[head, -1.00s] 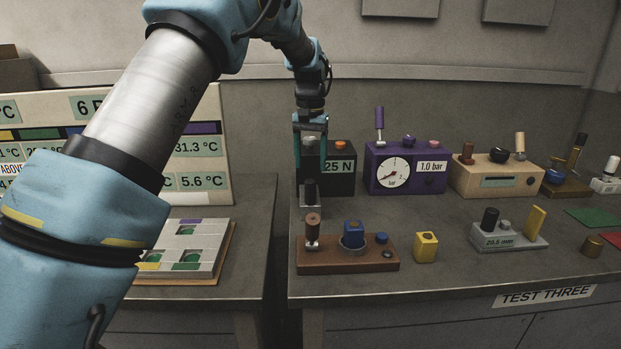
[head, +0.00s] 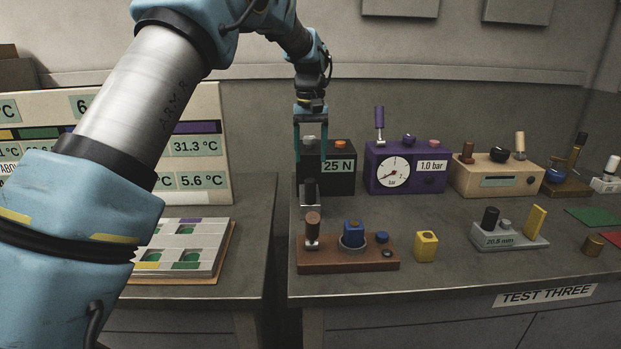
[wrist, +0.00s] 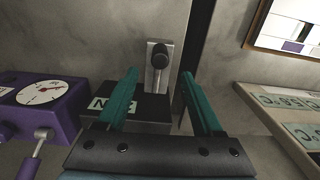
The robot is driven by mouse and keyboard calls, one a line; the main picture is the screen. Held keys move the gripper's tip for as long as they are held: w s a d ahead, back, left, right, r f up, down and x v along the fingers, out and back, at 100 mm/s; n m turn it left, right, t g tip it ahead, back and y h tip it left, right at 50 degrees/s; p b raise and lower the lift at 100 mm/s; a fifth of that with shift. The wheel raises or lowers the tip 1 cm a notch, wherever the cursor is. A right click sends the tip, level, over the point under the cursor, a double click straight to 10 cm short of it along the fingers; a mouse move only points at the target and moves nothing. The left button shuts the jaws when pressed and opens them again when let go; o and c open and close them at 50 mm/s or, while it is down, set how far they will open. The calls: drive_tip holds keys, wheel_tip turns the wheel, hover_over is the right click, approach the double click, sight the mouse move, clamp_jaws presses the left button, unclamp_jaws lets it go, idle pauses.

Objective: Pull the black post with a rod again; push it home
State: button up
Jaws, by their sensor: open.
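The black unit (head: 342,180) marked 25 N stands on the bench at the back left. At its front left is the black post (head: 310,190) with a pale metal part under its dark grip. In the wrist view the post (wrist: 161,58) has a dark round end over a grey metal block, just past my fingertips. My gripper (head: 311,160) is open, fingers pointing down, above the post. In the wrist view its teal fingers (wrist: 159,73) are spread with nothing between them. How far the post sits in or out is unclear.
A purple gauge unit (head: 380,176) stands close to the right. A brown fixture (head: 345,265) with a brown post and blue block is in front, and a yellow block (head: 426,246) lies beside it. A gap separates this bench from the left table (head: 255,225).

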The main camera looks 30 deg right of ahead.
sight(310, 180)
drive_tip(key=n, duration=0.1)
drive_tip(key=r+n, duration=0.1)
drive_tip(key=n, duration=0.1)
drive_tip(key=shift+w, duration=0.1)
wheel_tip(310, 180, down, 11)
drive_tip(key=p, duration=0.3)
drive_tip(key=shift+r, duration=0.15)
clamp_jaws()
idle(0.4)
idle(0.9)
